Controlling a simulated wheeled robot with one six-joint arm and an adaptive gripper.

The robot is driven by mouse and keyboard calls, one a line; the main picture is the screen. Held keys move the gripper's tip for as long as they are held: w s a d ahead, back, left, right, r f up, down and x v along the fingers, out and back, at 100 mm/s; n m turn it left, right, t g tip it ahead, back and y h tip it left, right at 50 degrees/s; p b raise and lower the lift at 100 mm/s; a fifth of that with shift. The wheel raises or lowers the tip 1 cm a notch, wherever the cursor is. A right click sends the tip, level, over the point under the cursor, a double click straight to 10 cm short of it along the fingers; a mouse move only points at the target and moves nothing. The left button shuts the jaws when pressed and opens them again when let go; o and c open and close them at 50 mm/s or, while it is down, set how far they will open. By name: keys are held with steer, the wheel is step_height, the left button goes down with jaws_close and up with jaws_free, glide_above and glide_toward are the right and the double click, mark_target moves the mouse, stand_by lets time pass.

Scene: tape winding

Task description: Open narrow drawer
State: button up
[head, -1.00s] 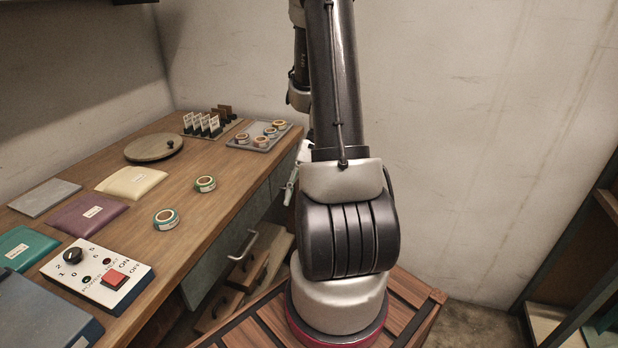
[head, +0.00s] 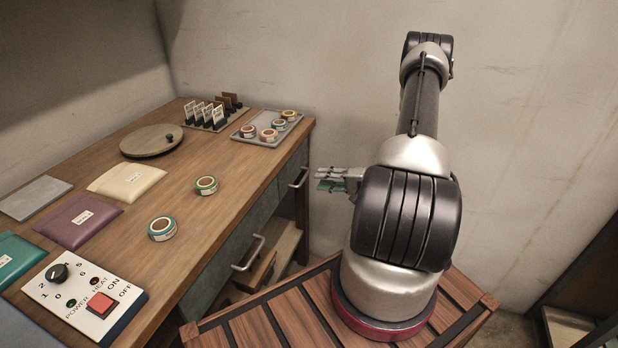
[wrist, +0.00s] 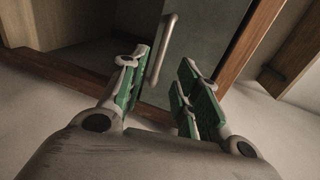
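The narrow drawer (head: 288,180) is at the far end of the table's front side and looks shut. Its short metal handle (head: 304,176) stands out from it. In the wrist view the grey-green drawer front (wrist: 200,32) and its handle (wrist: 162,52) show ahead of my gripper (wrist: 158,92). The handle appears near the left finger and beyond the fingertips. My gripper has green-padded fingers spread wide with nothing between them. In the head view my gripper (head: 326,180) is just right of the handle with a gap between them.
A wider drawer with a metal handle (head: 249,253) is nearer along the same side. The tabletop holds tape rolls (head: 162,229), a tray (head: 247,131), a round turntable (head: 150,141) and a control box (head: 83,290). A bare wall is behind my arm.

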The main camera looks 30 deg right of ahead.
mark_target(304, 177)
steer(key=x, duration=0.7)
steer(key=shift+w+a, duration=0.25)
steer(key=shift+a, duration=0.05)
jaws_close()
